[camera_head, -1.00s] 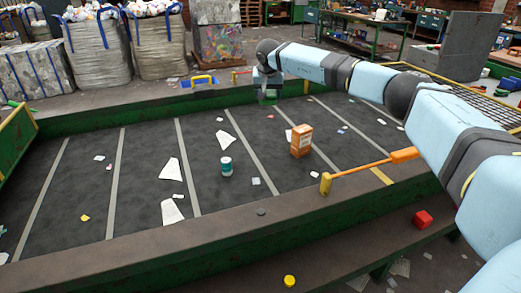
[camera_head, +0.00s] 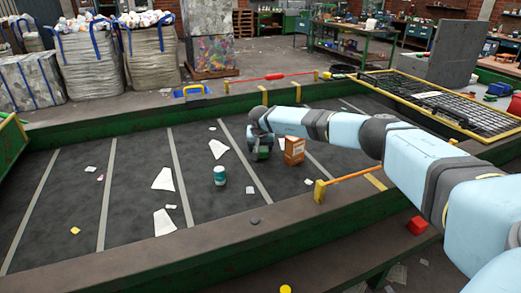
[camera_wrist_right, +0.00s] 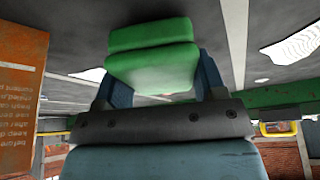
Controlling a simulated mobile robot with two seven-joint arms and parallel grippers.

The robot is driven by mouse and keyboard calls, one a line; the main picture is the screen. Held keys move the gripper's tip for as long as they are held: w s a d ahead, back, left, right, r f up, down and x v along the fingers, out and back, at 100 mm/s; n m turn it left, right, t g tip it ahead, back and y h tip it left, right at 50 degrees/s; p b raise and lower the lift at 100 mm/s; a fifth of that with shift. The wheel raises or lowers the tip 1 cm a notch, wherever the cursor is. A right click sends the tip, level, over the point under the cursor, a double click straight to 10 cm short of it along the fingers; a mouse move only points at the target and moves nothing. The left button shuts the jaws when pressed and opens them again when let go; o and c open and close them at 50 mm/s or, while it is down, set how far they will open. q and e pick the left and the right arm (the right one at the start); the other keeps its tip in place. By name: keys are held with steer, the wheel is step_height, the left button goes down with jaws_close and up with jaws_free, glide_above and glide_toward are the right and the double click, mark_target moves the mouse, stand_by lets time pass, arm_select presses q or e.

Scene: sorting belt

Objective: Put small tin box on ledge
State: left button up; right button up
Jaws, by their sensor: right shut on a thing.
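My right gripper (camera_head: 262,152) is over the dark belt (camera_head: 120,205), left of an orange box (camera_head: 294,151). In the right wrist view its dark fingers (camera_wrist_right: 160,85) are shut on a green two-part box (camera_wrist_right: 150,55), which looks like the small tin box. In the head view only a bit of green shows at the fingers, and the gap to the belt is hard to judge. A brown ledge (camera_head: 190,248) runs along the belt's near side. My left gripper is not in view.
A teal can (camera_head: 219,175) stands on the belt among white scraps. An orange barrier arm (camera_head: 350,175) lies right of the orange box. A dark puck (camera_head: 255,221) lies on the near ledge. A red block (camera_head: 417,225) and a yellow cylinder (camera_head: 286,289) are lower down.

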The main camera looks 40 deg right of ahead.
steer(key=shift+f, duration=0.45)
steer(key=shift+f, duration=0.2)
steer(key=o, duration=0.9)
steer(key=shift+o, duration=0.2)
steer(key=shift+r, duration=0.1)
